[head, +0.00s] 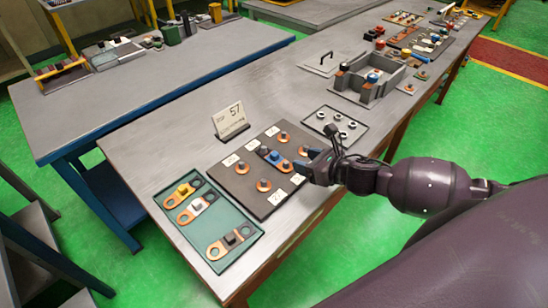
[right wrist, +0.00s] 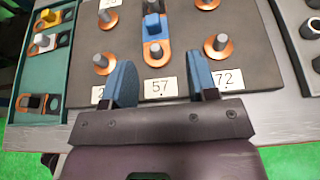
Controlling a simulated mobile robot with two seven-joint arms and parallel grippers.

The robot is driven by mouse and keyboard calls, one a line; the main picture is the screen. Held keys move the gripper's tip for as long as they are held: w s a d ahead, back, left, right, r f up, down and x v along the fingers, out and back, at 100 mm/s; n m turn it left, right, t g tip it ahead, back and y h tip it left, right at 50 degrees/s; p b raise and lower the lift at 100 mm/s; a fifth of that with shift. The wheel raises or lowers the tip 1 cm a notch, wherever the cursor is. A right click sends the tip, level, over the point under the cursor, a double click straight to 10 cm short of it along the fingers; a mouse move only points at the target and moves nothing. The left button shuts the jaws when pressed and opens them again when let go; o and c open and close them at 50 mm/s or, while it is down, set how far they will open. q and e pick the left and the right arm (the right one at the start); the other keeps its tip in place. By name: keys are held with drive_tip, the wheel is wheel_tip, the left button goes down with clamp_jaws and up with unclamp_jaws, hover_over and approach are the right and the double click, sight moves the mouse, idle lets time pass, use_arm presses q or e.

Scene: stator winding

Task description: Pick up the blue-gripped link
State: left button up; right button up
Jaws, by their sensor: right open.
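The blue-gripped link (head: 272,156) lies on the dark board (head: 240,182), a copper strip with a blue block on it, its ends at two posts. In the right wrist view the link (right wrist: 153,27) runs away from me above the label 57 (right wrist: 160,88). My right gripper (head: 316,158) is open and empty at the board's right edge. Its blue fingers stand to either side of the link's line, with the near end of the link just beyond the fingertips. They are apart from the link. My left gripper is not in view.
A green tray (head: 164,213) on the left holds links with yellow, white and black grips. Bare copper-ringed posts (head: 263,185) stand on the board around the link. A sign 57 (head: 230,118) stands behind the board. A tray of rings (head: 334,112) and a grey fixture (head: 387,83) lie farther right.

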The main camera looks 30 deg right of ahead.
sight(275, 154)
drive_tip(key=x, duration=0.5)
drive_tip(key=shift+w+a, duration=0.1)
drive_tip(key=shift+a, duration=0.1)
drive_tip(key=shift+a+x, duration=0.15)
drive_tip(key=shift+x, duration=1.25)
drive_tip(key=shift+a+x, duration=0.2)
drive_tip(key=shift+x, duration=1.2)
drive_tip(key=shift+r, duration=0.1)
drive_tip(key=c, duration=0.7)
